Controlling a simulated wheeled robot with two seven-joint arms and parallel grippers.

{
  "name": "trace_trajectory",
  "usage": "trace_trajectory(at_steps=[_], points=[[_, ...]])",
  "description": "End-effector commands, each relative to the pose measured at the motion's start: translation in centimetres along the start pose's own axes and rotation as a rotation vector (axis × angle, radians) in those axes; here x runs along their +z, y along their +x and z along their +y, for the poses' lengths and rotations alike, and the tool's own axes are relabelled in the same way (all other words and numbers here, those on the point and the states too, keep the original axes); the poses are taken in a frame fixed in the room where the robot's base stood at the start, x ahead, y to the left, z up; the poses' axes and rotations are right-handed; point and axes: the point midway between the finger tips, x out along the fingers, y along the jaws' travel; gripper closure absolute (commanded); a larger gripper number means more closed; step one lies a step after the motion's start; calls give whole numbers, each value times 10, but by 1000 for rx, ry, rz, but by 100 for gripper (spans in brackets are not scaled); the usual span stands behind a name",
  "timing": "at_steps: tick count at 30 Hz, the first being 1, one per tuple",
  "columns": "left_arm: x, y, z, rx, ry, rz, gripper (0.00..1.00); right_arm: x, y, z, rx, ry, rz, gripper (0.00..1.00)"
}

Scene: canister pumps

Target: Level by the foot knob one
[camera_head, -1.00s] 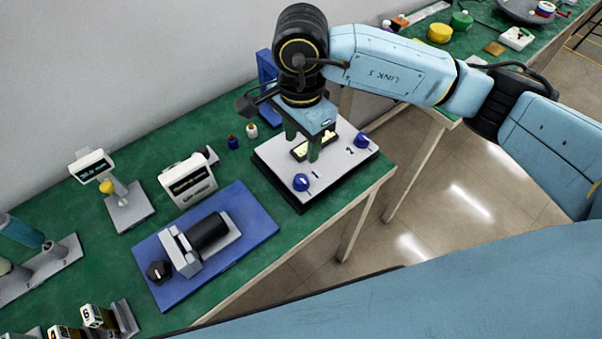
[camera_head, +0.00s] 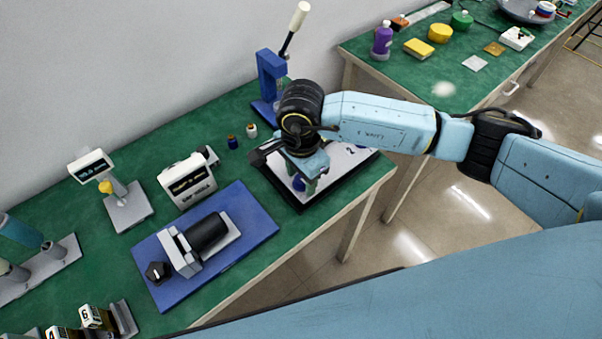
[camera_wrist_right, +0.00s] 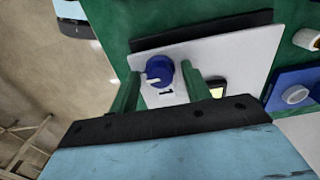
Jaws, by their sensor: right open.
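The foot knob one (camera_wrist_right: 160,70) is a blue round knob with a white pointer mark, beside a printed 1 on a white plate (camera_wrist_right: 236,52). The plate also shows in the head view (camera_head: 342,163), where my arm covers much of it. My right gripper (camera_head: 306,184) is low over the plate at knob one's corner. In the right wrist view its two green fingers (camera_wrist_right: 160,72) are open, one on each side of the knob in the picture. I cannot tell whether the tips reach down around it. My left gripper is not in view.
A blue stand with a lever (camera_head: 271,80) rises behind the plate. Two small bottles (camera_head: 241,136) stand to its left. A blue base with a black cylinder (camera_head: 208,232) and a white display box (camera_head: 187,180) are further left. The table's front edge is close to the plate.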

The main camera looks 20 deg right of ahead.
Motion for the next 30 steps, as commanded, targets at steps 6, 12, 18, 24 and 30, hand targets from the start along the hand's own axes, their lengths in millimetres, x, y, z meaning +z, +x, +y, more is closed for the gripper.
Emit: trace_trajectory(at_steps=[6, 12, 18, 24, 30], points=[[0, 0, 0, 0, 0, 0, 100, 0, 0, 0, 0, 0, 0, 78], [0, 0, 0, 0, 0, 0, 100, 0, -1, 0, 0, 0, 0, 97], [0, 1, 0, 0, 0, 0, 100, 0, -1, 0, 0, 24, 0, 97], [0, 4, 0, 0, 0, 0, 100, 0, 0, 0, 0, 112, -1, 97], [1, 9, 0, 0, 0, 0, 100, 0, 0, 0, -1, 271, 0, 97]])
